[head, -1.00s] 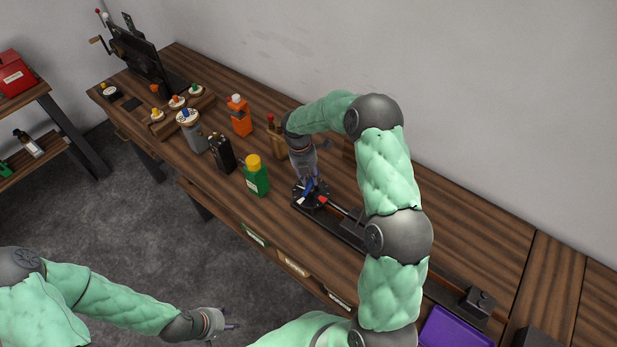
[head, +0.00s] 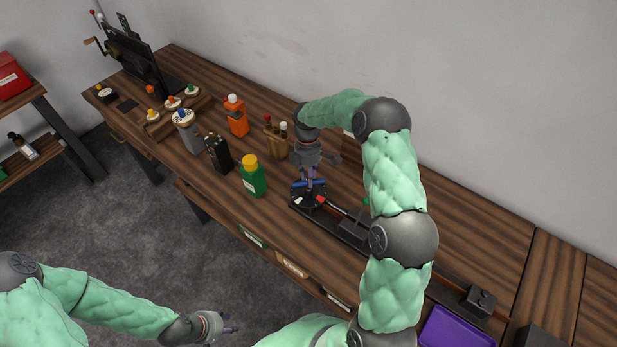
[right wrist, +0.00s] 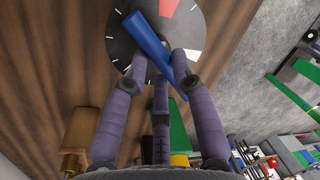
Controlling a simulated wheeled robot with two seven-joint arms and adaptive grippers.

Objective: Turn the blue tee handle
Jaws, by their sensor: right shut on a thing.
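The blue tee handle (head: 309,184) sits on a round dark dial with white tick marks (head: 306,200) on the workbench. My right gripper (head: 307,180) points down from above and is shut on the handle. In the right wrist view the blue bar (right wrist: 152,42) runs slantwise between my purple fingers (right wrist: 160,68), over the dial face (right wrist: 124,38) with its red and white marks. The fingers hide part of the bar. My left gripper (head: 229,330) hangs empty over the floor at the bottom, away from the bench; its fingers are too small to judge.
A green bottle with a yellow cap (head: 252,178), a black can (head: 217,153) and a brown bottle holder (head: 277,140) stand close left of the dial. A dark rail (head: 345,228) runs right from it. A purple tray (head: 455,332) lies at the front right.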

